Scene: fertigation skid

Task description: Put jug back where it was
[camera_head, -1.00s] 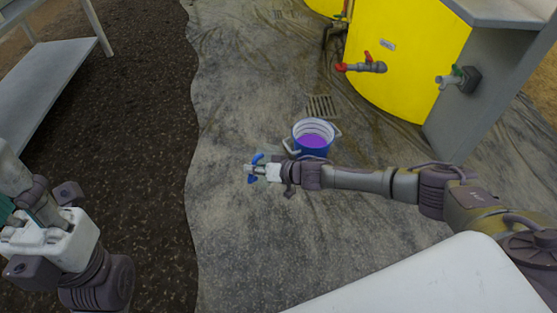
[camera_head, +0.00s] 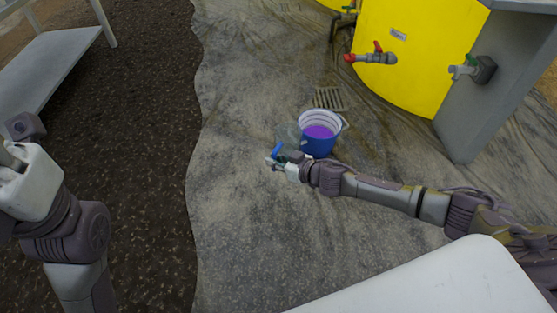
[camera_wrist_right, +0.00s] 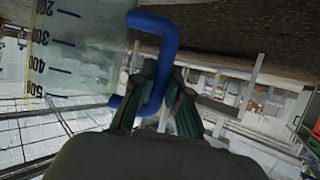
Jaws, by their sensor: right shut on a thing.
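The jug (camera_head: 290,133) is clear and shows faintly just left of the blue bucket (camera_head: 319,145). In the right wrist view the jug (camera_wrist_right: 75,45) has black volume marks and a blue handle (camera_wrist_right: 167,55). My right gripper (camera_head: 279,163) is shut on this handle, and the jug looks tilted. The jug's far side overlaps the bucket's left edge in the head view; I cannot tell whether they touch. My left gripper (camera_head: 22,172) is at the left edge, away from the jug, its fingers partly out of view.
The bucket holds purple liquid and stands on the grey sheet (camera_head: 235,240) near a floor grate (camera_head: 330,98). A yellow tank (camera_head: 400,70) with a red-handled tap (camera_head: 372,57) stands behind. A grey shelf (camera_head: 50,65) is at far left. A white surface (camera_head: 440,285) lies in front.

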